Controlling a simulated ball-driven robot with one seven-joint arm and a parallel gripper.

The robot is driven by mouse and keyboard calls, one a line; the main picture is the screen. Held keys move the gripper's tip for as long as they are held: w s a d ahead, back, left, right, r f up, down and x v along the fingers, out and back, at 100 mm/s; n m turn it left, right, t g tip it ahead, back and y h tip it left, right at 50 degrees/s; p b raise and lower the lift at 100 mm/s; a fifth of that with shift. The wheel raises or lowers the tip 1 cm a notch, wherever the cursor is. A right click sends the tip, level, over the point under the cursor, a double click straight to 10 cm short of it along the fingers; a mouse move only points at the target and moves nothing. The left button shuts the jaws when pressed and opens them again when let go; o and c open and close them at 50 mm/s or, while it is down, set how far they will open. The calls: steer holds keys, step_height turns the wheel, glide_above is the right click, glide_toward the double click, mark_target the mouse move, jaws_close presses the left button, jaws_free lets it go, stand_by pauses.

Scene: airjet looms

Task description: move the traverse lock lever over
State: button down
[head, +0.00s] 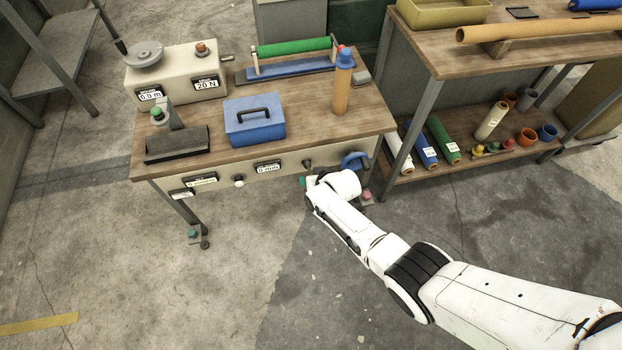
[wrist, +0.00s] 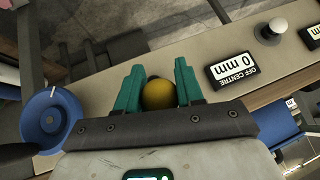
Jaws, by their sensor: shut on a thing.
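A yellow ball knob (wrist: 158,95), which looks like the end of the traverse lock lever, sits between the two teal fingers of my gripper (wrist: 157,80) in the wrist view. The gripper is shut on it. In the head view my gripper (head: 303,183) is at the front panel of the wooden bench (head: 220,190), mostly hidden by my wrist. A small dark part (head: 308,163) shows on the panel just above it. The knob is not seen in the head view, and the lever's shaft is hidden in the wrist view.
A blue handwheel (head: 355,160) is on the panel just right of my gripper. The "OFF CENTRE 0 mm" display (wrist: 235,70) and a white knob (head: 238,181) are to its left in the head view. A rack (head: 430,75) stands to the right. Floor in front is clear.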

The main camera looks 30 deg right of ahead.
steer(key=c, duration=0.7)
jaws_free()
steer(key=shift+c, duration=0.2)
steer(key=shift+r, duration=0.1)
steer(key=p+v, duration=0.5)
steer(key=v, duration=0.5)
steer(key=shift+s+r, duration=0.2)
steer(key=shift+s, duration=0.1)
steer(key=s+r+n+g, duration=0.1)
steer(key=s+r, duration=0.4)
steer(key=s, duration=0.5)
steer(key=s+d+r+g+h, duration=0.1)
steer(key=s+r+g, duration=0.2)
steer(key=s, duration=0.7)
steer(key=s+r+n+g, duration=0.1)
steer(key=s+r+g, duration=0.2)
steer(key=s+r, duration=0.5)
steer(key=shift+s+d+n, duration=0.25)
steer(key=shift+s+n, duration=0.05)
steer(key=shift+s, duration=0.65)
